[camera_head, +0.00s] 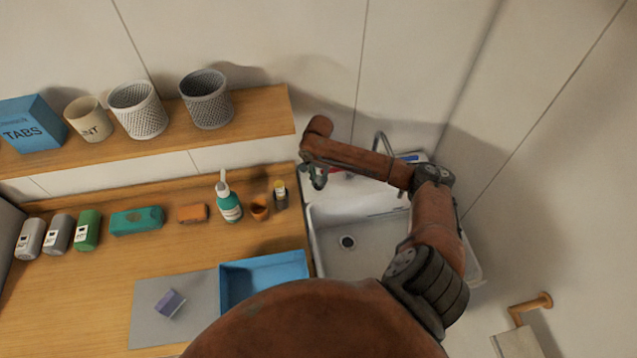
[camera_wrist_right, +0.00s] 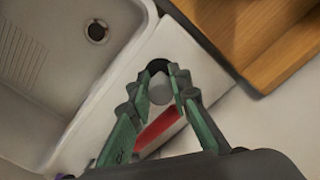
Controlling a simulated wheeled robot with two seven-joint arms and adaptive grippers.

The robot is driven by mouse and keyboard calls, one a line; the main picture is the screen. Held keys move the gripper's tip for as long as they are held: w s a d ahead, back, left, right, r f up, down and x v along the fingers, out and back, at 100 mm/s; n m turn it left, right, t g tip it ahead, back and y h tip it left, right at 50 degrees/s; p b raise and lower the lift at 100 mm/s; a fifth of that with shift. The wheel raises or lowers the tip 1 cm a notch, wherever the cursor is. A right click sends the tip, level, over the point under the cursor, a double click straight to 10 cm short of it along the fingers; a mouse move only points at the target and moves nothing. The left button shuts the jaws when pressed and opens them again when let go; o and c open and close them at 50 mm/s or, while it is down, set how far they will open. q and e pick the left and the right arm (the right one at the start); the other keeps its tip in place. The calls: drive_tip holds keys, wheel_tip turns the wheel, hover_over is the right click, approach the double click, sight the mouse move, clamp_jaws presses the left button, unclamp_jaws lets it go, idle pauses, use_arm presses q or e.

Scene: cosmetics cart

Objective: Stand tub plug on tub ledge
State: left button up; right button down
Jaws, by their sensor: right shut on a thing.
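My right gripper (camera_head: 318,182) hangs over the back left corner of the white tub (camera_head: 365,262), by its ledge. In the right wrist view its green fingers (camera_wrist_right: 163,78) are shut on the tub plug (camera_wrist_right: 157,66), a small dark round piece at the fingertips. A grey round part shows between the fingers; I cannot tell if it belongs to the plug. The white tub ledge (camera_wrist_right: 190,55) lies below the fingertips. I cannot tell whether the plug touches it. In the head view the plug is too small to make out. My left gripper is out of view.
A red object (camera_wrist_right: 160,128) lies on the ledge close to the fingers. A tap (camera_head: 380,145) and a blue item (camera_head: 410,158) are at the back. The wooden counter (camera_head: 270,235) borders the tub on the left, with a teal bottle (camera_head: 229,205) and blue tray (camera_head: 262,275).

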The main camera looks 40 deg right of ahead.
sight(318, 184)
drive_tip(key=shift+w+d+f, duration=0.15)
drive_tip(key=shift+w+d, duration=0.1)
drive_tip(key=shift+w, duration=0.25)
drive_tip(key=shift+f, duration=1.6)
drive_tip(key=shift+p, duration=0.35)
drive_tip(key=c, duration=1.8)
unclamp_jaws()
drive_tip(key=shift+f, duration=0.1)
wheel_tip(318, 184, up, 12)
drive_tip(key=shift+r+b, duration=0.15)
drive_tip(key=shift+b, duration=0.15)
